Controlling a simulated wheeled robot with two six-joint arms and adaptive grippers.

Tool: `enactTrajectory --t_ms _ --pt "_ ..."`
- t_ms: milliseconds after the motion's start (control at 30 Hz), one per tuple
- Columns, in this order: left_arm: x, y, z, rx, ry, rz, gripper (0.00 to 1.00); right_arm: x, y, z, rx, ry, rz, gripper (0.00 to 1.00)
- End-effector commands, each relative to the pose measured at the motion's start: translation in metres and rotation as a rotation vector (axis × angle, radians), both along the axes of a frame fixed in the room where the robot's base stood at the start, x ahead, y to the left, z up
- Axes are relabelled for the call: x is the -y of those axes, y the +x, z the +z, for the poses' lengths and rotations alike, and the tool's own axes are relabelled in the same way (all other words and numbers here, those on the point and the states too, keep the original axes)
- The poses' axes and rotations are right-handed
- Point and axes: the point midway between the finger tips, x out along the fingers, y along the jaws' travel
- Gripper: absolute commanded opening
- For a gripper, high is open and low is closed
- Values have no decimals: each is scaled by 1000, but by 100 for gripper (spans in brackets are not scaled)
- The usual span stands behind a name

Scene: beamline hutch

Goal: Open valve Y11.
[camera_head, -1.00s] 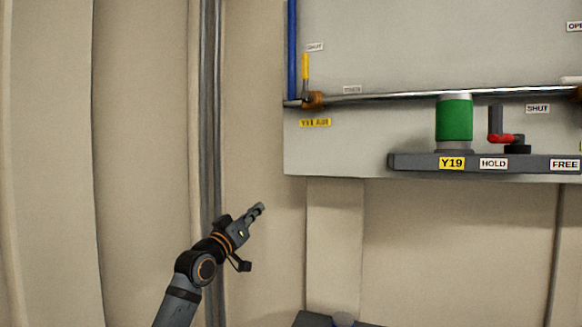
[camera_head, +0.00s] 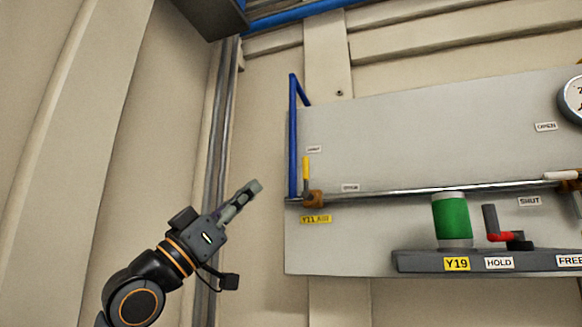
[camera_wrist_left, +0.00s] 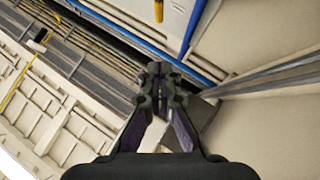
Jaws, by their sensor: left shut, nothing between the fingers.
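Valve Y11 (camera_head: 313,199) is a small brass body on the steel pipe at the panel's left edge. Its yellow lever handle (camera_head: 306,168) stands upright, pointing at the small label above it, which looks like SHUT. A second label, likely OPEN (camera_head: 350,188), is to the right just above the pipe. The yellow tag Y11 AIR (camera_head: 316,219) is below the valve. My left gripper (camera_head: 254,187) is left of the valve, apart from it, with its fingers together and empty. The fingers also show in the left wrist view (camera_wrist_left: 158,75). My right gripper is not in view.
A blue pipe (camera_head: 293,135) runs vertically just left of the lever. To the right are a green cylinder (camera_head: 451,218) on a grey shelf tagged Y19 (camera_head: 457,264) and a red-and-black handle (camera_head: 499,237). Vertical steel pipes (camera_head: 221,120) stand behind my left arm.

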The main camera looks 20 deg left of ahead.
Motion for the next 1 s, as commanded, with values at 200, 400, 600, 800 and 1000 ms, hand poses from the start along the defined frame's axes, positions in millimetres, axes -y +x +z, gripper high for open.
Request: enactTrajectory --t_ms 200,400,600,800,1000 --pt "20 27 43 0 -4 -6 0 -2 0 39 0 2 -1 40" --pt "39 53 64 -5 -3 -6 0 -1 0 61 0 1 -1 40" --pt "53 74 60 -2 -2 -3 0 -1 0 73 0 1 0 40" --pt "57 79 58 0 1 -1 0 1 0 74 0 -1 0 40" --pt "57 79 57 0 0 0 0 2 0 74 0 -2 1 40"
